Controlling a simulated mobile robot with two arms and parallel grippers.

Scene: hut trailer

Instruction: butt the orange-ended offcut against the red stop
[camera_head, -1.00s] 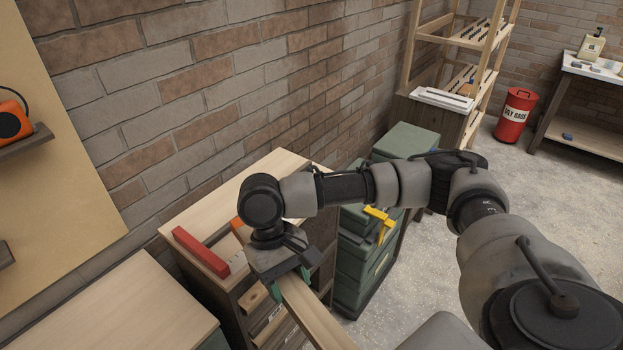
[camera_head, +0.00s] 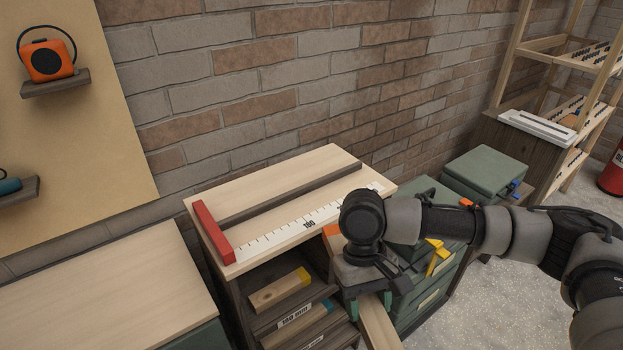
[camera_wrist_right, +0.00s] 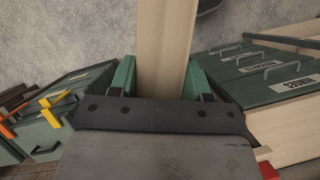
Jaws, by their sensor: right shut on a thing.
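The red stop (camera_head: 213,232) is a red bar across the left end of a pale bench top with a printed scale (camera_head: 300,224). My right gripper (camera_head: 369,304) is shut on the offcut (camera_head: 378,328), a long pale wooden piece, in front of the bench's right part. The offcut's orange end (camera_head: 332,230) shows behind my wrist, near the bench's front edge and well apart from the stop. Whether it touches the bench is hidden. In the right wrist view the offcut (camera_wrist_right: 165,45) runs between the green fingers (camera_wrist_right: 160,80). My left gripper is out of view.
A dark fence strip (camera_head: 290,192) runs along the bench. Shelves below hold a yellow-ended offcut (camera_head: 280,290) and a blue-ended one (camera_head: 298,326). Green drawers (camera_head: 430,290) with a yellow clamp (camera_head: 438,257) stand to the right. The bench top beside the scale is clear.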

